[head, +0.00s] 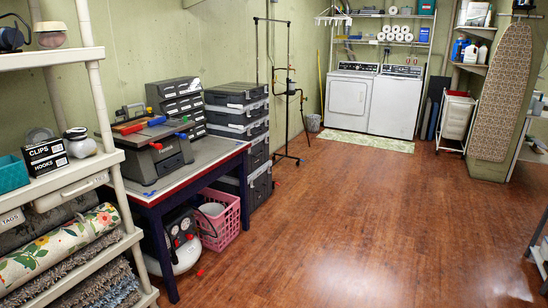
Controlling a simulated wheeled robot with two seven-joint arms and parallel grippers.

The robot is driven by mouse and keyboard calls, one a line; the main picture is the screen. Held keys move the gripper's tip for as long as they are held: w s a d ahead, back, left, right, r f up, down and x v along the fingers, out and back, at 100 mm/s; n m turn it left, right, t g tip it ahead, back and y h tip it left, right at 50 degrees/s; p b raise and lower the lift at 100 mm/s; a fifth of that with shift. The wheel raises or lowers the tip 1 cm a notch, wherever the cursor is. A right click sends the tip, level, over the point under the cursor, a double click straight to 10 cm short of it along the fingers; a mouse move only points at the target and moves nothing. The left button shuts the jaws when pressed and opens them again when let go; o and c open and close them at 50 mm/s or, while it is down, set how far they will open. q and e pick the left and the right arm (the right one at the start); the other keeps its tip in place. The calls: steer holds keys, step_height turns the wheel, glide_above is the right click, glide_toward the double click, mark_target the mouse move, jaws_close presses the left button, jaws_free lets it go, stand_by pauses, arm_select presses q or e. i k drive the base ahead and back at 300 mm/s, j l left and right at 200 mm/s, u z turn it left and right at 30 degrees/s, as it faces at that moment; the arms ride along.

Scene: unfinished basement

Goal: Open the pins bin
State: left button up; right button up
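No label that I can read as pins shows. Dark boxes labelled CLIPS (42,150) and HOOKS (47,166) are stacked on the shelf above. Neither of my grippers is in view.
A workbench (205,154) with tool boxes stands just right of the shelf unit. A pink basket (222,218) and a compressor (183,240) sit under it. The wooden floor (360,210) is clear through the middle. A dark-legged stand (539,250) is at the right edge.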

mark_target(193, 86)
steer(key=i, duration=3.95)
